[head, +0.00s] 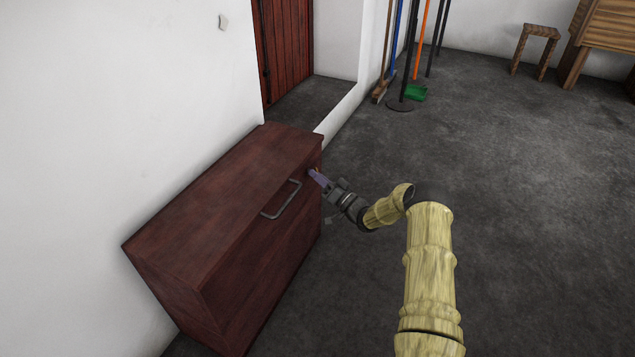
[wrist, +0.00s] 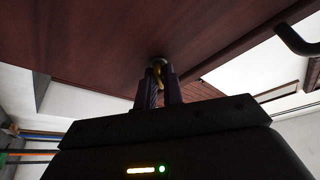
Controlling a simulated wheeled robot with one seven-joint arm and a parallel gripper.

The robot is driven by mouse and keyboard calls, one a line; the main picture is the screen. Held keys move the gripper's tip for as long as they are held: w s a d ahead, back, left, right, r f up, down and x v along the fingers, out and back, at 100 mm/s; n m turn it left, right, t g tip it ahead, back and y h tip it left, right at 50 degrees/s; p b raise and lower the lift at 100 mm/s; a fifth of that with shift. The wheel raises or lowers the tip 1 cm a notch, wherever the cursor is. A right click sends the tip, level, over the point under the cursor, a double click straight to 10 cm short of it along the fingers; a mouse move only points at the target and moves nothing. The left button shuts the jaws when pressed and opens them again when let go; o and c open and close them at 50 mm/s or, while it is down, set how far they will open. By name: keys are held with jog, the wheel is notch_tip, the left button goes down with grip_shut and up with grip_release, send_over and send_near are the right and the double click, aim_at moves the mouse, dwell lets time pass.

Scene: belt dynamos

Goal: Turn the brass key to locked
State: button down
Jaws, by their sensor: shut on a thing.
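The brass key (wrist: 158,71) shows in the wrist view as a small yellowish piece at a dark round lock (wrist: 157,61) on the face of a dark red wooden cabinet (head: 215,210). My gripper (wrist: 159,82) is shut on the key, one purple-grey finger on each side of it. In the head view my gripper (head: 316,176) reaches the upper right end of the cabinet's front. The fingers hide most of the key there, and I cannot tell which way it is turned.
A grey bar handle (head: 282,200) juts from the cabinet front, left of my gripper; it also shows in the wrist view (wrist: 296,42). A white wall stands behind the cabinet. Brooms and a green dustpan (head: 415,92) stand at the back.

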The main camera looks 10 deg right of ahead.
jog(key=shift+w+d+f+n+g+y+b, duration=0.1)
jog(key=shift+n+g+y+b, duration=0.55)
jog(key=shift+n, duration=1.1)
jog(key=shift+s+a+f+n+g+y+b, duration=0.1)
jog(key=shift+n+g+y+b, duration=0.55)
jog(key=shift+n, duration=1.05)
jog(key=shift+w+d+n+g+y+b, duration=0.1)
jog(key=shift+n+g+y+b, duration=0.3)
jog(key=shift+n+y+b, duration=0.9)
jog(key=shift+n+h+p, duration=0.4)
jog(key=shift+n+p, duration=0.1)
jog(key=shift+n, duration=0.05)
jog(key=c, duration=1.5)
grip_release()
jog(key=shift+r, duration=0.1)
jog(key=shift+d, duration=0.15)
jog(key=p+v, duration=0.6)
jog(key=v, duration=1.1)
